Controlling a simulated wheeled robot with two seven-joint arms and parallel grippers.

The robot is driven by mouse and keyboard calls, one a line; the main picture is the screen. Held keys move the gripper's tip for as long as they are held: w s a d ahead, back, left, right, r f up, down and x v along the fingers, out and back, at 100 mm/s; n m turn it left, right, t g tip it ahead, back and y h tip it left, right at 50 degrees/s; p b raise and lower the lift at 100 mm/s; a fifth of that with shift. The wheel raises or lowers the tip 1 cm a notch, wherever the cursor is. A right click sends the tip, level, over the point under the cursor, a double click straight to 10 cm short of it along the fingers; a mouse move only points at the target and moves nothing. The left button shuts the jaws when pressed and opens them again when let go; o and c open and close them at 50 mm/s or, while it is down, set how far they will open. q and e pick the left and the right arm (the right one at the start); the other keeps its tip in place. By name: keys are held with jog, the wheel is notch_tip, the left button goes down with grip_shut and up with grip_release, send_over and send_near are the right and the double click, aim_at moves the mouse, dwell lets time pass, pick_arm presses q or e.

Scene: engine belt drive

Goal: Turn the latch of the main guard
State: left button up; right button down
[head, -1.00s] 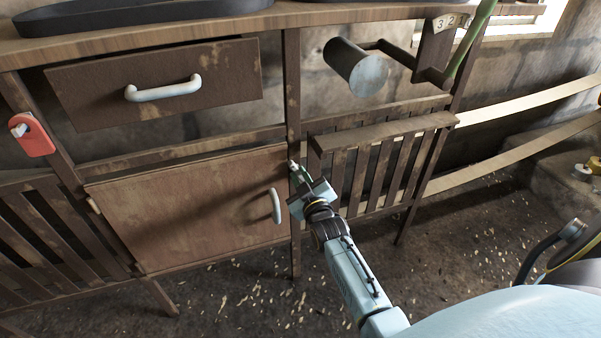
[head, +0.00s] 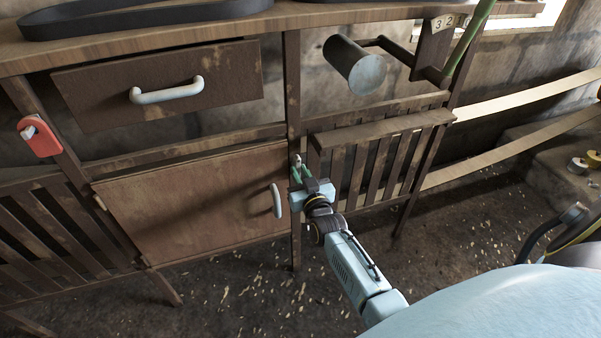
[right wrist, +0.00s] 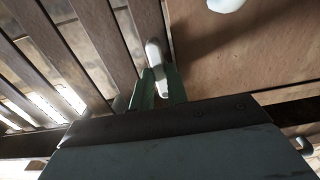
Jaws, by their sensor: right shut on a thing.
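The latch (head: 297,159) is a small pale lever on the brown post between the cabinet door and the slatted main guard (head: 379,124). My right gripper (head: 300,170) is at the post with its green fingers shut on the latch. In the right wrist view the pale latch (right wrist: 154,55) stands between the two green fingers (right wrist: 158,88), with its upper part showing beyond them. The fingers hide part of it. The guard's slats (right wrist: 85,45) are to its left in that view. My left gripper is not in view.
The cabinet door (head: 190,205) with a pale handle (head: 276,201) is just left of the gripper. A drawer (head: 220,90) is above it. A grey cylinder (head: 356,68) on a crank sticks out above the guard. A red tag (head: 38,138) hangs at left.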

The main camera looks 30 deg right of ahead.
dwell(0.3)
jog(key=c, duration=1.4)
grip_release()
